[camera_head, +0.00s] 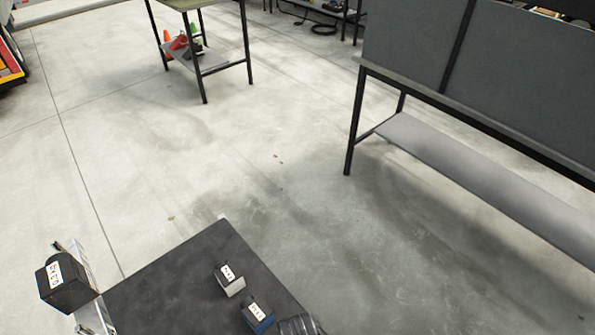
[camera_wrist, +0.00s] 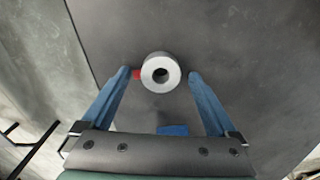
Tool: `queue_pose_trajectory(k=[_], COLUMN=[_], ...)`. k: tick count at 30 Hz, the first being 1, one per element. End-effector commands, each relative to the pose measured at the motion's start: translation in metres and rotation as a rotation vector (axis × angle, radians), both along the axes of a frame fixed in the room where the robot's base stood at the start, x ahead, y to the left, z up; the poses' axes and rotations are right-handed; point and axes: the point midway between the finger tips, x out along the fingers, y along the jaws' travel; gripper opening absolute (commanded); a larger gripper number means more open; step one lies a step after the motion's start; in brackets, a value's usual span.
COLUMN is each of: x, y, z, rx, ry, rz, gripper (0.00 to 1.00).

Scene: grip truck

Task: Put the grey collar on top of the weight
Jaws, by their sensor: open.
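The grey collar (camera_wrist: 161,84) shows in the wrist view as a short ring with its dark round hole facing the camera. It lies between the tips of my gripper (camera_wrist: 159,73), over a dark flat surface. The two blue fingers stand apart, and a gap shows between the collar and each fingertip. I cannot tell how far the collar is beyond the tips. I cannot pick out the weight for certain in either view. The collar and my fingers are not clearly visible in the head view.
A small red thing (camera_wrist: 137,74) shows just left of the collar, and a blue patch (camera_wrist: 172,130) shows below it. In the head view, a table with a lower shelf (camera_head: 440,165) stands at right and another table (camera_head: 205,62) stands far back. Open floor (camera_head: 200,150) lies between.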

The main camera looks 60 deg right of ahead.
Motion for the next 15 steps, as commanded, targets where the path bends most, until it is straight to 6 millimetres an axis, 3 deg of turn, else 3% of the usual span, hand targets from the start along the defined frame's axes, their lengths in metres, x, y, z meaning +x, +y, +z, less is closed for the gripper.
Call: queue_pose_trajectory(k=[2,15], x=[0.0002,0.0001], y=[-0.0001,0.0], z=[0.0003,0.0005], rx=[0.0,0.0], ry=[0.0,0.0], rz=[0.0,0.0], gripper=[0.9,0.11])
